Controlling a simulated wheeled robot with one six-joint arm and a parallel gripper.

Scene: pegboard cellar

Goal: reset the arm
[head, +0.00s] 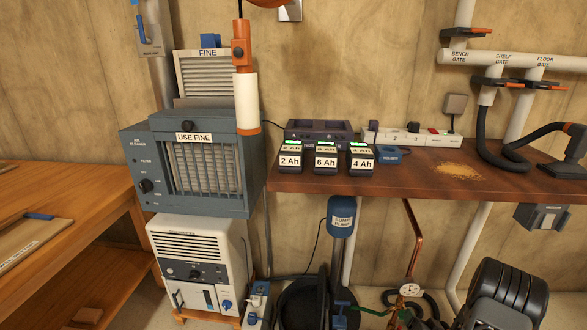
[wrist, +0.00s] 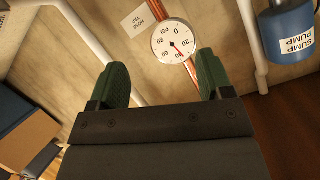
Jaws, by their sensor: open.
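My gripper (wrist: 163,68) shows in the wrist view with its two green-padded fingers wide apart. Nothing is between them. A round white pressure gauge (wrist: 174,42) on a copper pipe shows beyond the fingertips, upside down in this view; I cannot tell how far off it is. In the head view the gauge (head: 410,289) is low, right of centre, below the bench. Dark ribbed parts at the lower right of the head view look like my arm, and the gripper itself is not clear there.
The blue sump pump (head: 341,217) hangs left of the copper pipe (head: 412,232), under the wooden bench (head: 400,184). Battery packs labelled 2 Ah (head: 290,160), 6 Ah (head: 326,160) and 4 Ah (head: 361,160) stand on the bench. An air cleaner (head: 140,150) stands left. White pipes (head: 468,250) run at right.

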